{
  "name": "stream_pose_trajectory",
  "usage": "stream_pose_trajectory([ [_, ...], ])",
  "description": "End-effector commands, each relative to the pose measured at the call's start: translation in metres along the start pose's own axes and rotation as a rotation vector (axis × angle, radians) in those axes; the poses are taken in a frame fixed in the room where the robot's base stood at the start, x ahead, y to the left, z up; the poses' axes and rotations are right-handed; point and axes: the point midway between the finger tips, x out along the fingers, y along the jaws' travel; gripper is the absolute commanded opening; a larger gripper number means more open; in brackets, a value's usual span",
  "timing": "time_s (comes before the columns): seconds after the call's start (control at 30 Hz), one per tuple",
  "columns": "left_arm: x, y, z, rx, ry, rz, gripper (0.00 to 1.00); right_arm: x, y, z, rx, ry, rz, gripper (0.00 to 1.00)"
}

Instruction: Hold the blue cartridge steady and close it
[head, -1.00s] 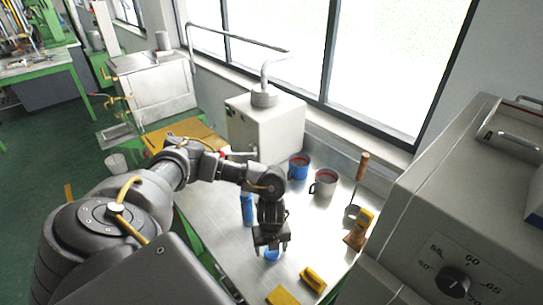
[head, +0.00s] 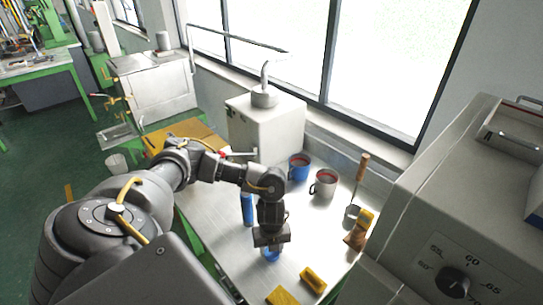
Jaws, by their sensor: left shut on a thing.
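A small blue piece (head: 271,255) is under my left gripper (head: 271,248), low over the metal table. The gripper points down and is shut on this piece, hiding most of it. I cannot tell whether it is the cartridge or its cap. A slim blue cylinder (head: 247,209) stands upright on the table just left of the gripper, apart from the held piece. My right gripper is not in view.
A blue mug (head: 298,168) and a grey mug (head: 323,185) stand behind. A wooden-handled ladle (head: 352,210) and a brown-yellow brush-like item are at right. Yellow blocks (head: 313,279) lie in front. A grey machine with a dial (head: 453,282) bounds the right.

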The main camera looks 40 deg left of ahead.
Motion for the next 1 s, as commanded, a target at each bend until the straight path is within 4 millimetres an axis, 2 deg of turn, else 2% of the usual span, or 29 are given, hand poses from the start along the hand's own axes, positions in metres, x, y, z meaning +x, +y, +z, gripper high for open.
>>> stream_pose_trajectory([
  [0.2,-0.007,-0.001,0.000,0.001,0.000,-0.002,0.22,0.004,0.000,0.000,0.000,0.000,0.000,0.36],
  [0.37,-0.029,-0.002,0.001,0.004,-0.002,-0.006,0.22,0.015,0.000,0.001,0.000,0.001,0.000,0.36],
  [0.63,-0.095,0.039,-0.028,0.007,-0.003,-0.004,0.22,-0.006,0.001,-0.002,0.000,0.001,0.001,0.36],
  [0.83,-0.113,0.079,-0.057,0.005,0.000,-0.002,0.22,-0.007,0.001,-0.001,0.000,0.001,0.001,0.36],
  [0.93,-0.123,0.096,-0.069,0.004,0.001,0.000,0.22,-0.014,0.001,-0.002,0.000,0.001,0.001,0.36],
  [1.0,-0.130,0.102,-0.073,-0.001,0.004,0.004,0.22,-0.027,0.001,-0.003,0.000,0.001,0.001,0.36],
])
